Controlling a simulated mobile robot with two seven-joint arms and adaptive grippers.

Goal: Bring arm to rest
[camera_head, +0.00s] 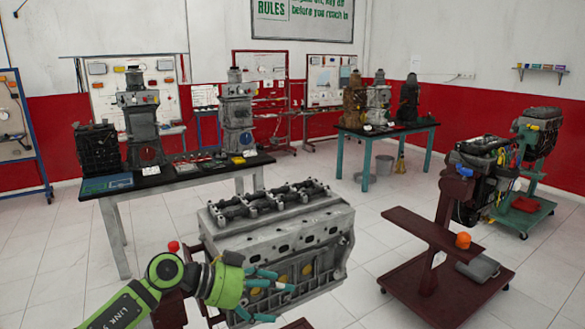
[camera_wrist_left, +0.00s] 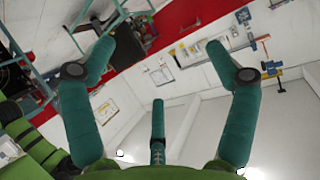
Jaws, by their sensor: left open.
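My left arm, bright green, comes in from the bottom left in the head view. Its left gripper (camera_head: 279,297) has teal fingers, spread open and empty, in front of the grey engine block (camera_head: 275,240). I cannot tell whether the fingers touch the block. In the left wrist view the gripper's fingers (camera_wrist_left: 159,48) are wide apart with nothing between them. My right gripper does not show.
A black-topped bench (camera_head: 180,176) with engine parts stands behind the block. A dark red wheeled stand (camera_head: 430,230) is at the right, with a black engine (camera_head: 480,170) behind it. A teal-legged table (camera_head: 385,130) stands at the back. White floor lies between them.

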